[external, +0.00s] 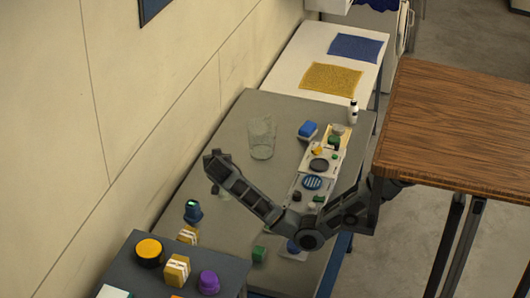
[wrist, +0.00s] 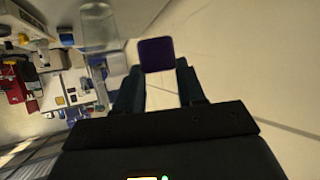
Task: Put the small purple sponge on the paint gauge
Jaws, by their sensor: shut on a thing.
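My gripper (external: 214,164) is raised over the left part of the grey table, near the wall. In the wrist view, my gripper (wrist: 158,70) is shut on a small dark purple block (wrist: 156,54), which looks like the small purple sponge. It sits between the fingertips; in the external view I cannot make it out. A dark blue device with a green light (external: 193,211) stands on the grey table below and left of my gripper; it may be the paint gauge, but I cannot be sure.
A clear glass jar (external: 262,138) stands near my gripper. A blue sponge-like block (external: 308,129) and trays with several small things lie to the right. A dark front table (external: 225,266) holds a purple round item (external: 209,282) and an orange-topped tin (external: 149,251). The wall (external: 70,150) is close at left.

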